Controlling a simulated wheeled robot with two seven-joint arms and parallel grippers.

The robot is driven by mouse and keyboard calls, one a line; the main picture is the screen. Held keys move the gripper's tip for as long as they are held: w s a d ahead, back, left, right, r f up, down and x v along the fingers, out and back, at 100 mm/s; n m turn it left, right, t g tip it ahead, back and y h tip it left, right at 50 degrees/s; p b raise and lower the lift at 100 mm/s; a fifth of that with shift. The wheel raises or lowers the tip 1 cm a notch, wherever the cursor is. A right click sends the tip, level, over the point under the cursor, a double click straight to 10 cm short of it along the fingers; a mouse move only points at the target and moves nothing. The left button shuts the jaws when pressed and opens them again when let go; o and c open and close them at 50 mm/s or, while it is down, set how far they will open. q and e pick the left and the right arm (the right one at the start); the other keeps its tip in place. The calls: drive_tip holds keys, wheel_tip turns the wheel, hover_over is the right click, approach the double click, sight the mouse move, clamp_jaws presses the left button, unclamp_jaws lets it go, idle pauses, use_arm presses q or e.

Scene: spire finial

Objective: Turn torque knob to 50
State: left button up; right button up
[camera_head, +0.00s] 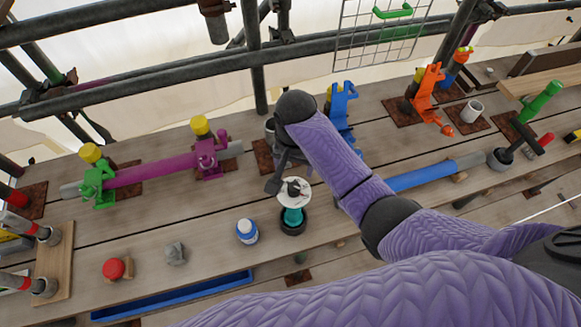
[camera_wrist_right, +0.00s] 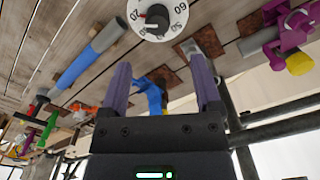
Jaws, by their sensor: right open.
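The torque knob is a white round dial (camera_head: 294,192) with a dark pointer knob in its middle. It sits on top of a teal tool (camera_head: 293,216) standing in a black holder (camera_head: 293,228) on the bench. In the right wrist view the dial (camera_wrist_right: 147,32) is at the top edge, partly cut off, with 20 and 60 readable; the exact setting cannot be told. My right gripper (camera_head: 283,176) is just above and behind the dial, partly hidden by its own arm. Its fingers (camera_wrist_right: 161,82) are apart and empty. My left gripper is not in view.
A blue-and-white bottle (camera_head: 247,232) stands left of the dial, with a grey lump (camera_head: 175,253) and red knob (camera_head: 115,269) farther left. A purple bar (camera_head: 155,170) lies behind on clamps. A blue tray (camera_head: 175,296) is in front. A blue bar (camera_head: 425,175) lies right.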

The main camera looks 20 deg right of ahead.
sight(294, 186)
drive_tip(key=f, duration=0.2)
drive_tip(key=s+f+b, duration=0.1)
drive_tip(key=f, duration=0.1)
drive_tip(key=shift+s+f, duration=0.1)
drive_tip(key=shift+f, duration=0.2)
drive_tip(key=f, duration=0.1)
drive_tip(key=f+b, duration=0.1)
drive_tip(key=f, duration=0.1)
drive_tip(key=shift+w, duration=0.3)
drive_tip(key=shift+s+f, duration=0.1)
drive_tip(key=shift+f, duration=0.1)
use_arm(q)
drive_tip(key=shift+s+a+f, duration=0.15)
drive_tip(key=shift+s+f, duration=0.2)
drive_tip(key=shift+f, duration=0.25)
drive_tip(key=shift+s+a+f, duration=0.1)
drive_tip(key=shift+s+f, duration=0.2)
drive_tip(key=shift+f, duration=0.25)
use_arm(e)
clamp_jaws()
